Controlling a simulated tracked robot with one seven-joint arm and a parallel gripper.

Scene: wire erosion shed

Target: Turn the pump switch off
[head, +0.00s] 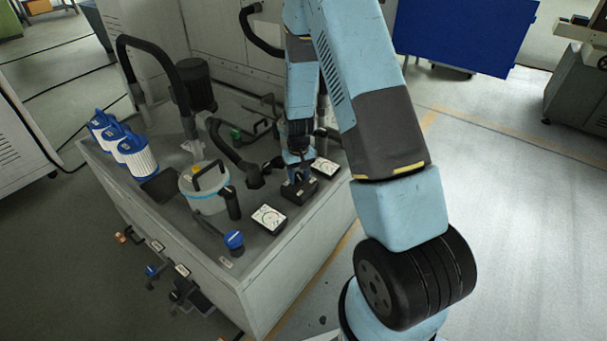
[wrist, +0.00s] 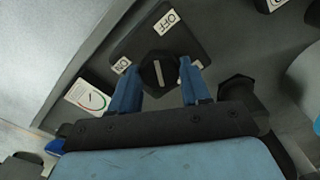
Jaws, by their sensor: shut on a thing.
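The pump switch is a black box (wrist: 187,38) with a dark rotary knob (wrist: 159,72) that carries a pale line. The OFF label (wrist: 166,21) is above the knob and the ON label (wrist: 122,65) is to its left. The line runs nearly up and down in the wrist view, its upper end roughly toward OFF. My gripper (wrist: 160,80) has its blue fingers on either side of the knob and is shut on it. In the head view the box (head: 299,191) sits on the tank top, under my gripper (head: 298,176), which mostly hides the knob.
Dial gauges stand on either side of the switch, one nearer (head: 269,218) and one farther (head: 325,167). Open floor lies to the right.

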